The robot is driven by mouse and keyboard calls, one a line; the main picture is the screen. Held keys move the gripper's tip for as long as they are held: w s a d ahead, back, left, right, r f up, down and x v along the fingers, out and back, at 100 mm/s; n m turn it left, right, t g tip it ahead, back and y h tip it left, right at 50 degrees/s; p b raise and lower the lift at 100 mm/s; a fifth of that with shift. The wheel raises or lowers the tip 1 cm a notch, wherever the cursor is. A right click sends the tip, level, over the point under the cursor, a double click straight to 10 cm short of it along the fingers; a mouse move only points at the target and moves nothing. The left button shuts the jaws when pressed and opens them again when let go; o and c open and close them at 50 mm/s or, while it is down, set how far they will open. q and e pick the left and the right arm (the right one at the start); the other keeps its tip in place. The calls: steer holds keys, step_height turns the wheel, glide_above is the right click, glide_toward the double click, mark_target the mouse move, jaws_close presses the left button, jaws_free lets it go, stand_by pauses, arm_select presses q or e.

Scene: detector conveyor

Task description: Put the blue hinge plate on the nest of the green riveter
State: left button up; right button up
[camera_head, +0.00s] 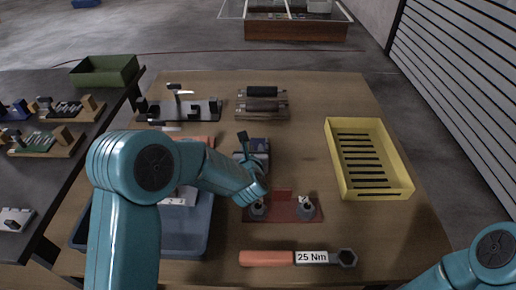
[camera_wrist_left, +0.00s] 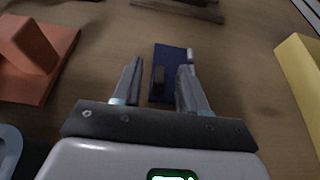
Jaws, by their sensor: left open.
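A dark blue plate (camera_head: 259,145), which looks like the blue hinge plate, lies on the wooden table in the head view, partly hidden by my left gripper (camera_head: 252,160). In the left wrist view the blue plate (camera_wrist_left: 170,60) shows between and beyond the fingers of my left gripper (camera_wrist_left: 160,72). The fingers are apart, on either side of its near part; I cannot tell if they touch it. A fixture with a green part (camera_head: 38,144), possibly the green riveter, sits on the dark table at the left; its nest is too small to make out. My right gripper is out of view.
A yellow slotted bin (camera_head: 403,188) stands at the right. A blue bin (camera_head: 196,238) sits at the front left, partly behind my left arm. A red plate (camera_head: 283,207) with two grey parts and a torque wrench (camera_head: 300,258) lie at the front. Black fixtures (camera_head: 205,110) stand behind.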

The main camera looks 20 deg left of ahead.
arm_select(q)
steer(key=shift+c, duration=0.3)
jaws_close()
steer(key=shift+r, duration=0.15)
step_height(320, 180, up, 20)
steer(key=p, duration=0.3)
